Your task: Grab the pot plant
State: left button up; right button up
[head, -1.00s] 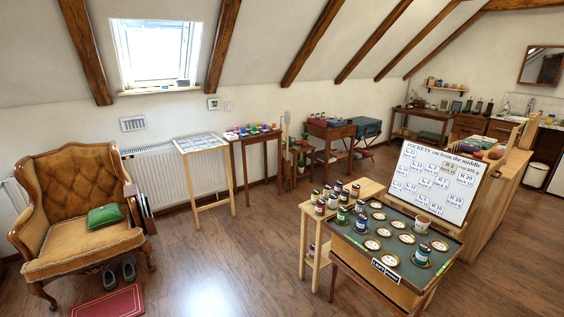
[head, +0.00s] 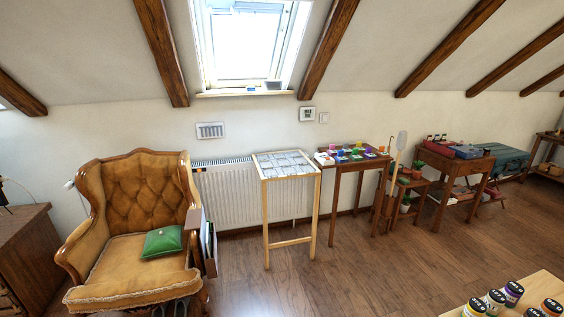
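A small green pot plant (head: 405,204) sits low on a small wooden stand (head: 410,184) between the side tables along the back wall. Another small plant (head: 417,168) shows on the upper level of the same stand. Both are small and distant, so their pots show little detail. Neither of my grippers is in view.
An orange armchair (head: 137,213) with a green cushion (head: 163,240) stands at left. A tall light-wood table (head: 293,211) and a dark table with paint pots (head: 338,198) line the wall. Jars on a table (head: 537,288) are at lower right. The middle floor is clear.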

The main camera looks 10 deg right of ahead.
aim_at(417, 172)
jog(key=i+l+z, duration=0.3)
jog(key=i, duration=0.2)
jog(key=i+z, duration=0.25)
jog(key=i, duration=0.3)
jog(key=i+j+z, duration=0.1)
jog(key=i+z, duration=0.2)
jog(key=i, duration=0.2)
jog(key=i+j+z, duration=0.25)
jog(key=i, duration=0.3)
jog(key=i+j+z, duration=0.3)
jog(key=i, duration=0.2)
jog(key=l, duration=0.1)
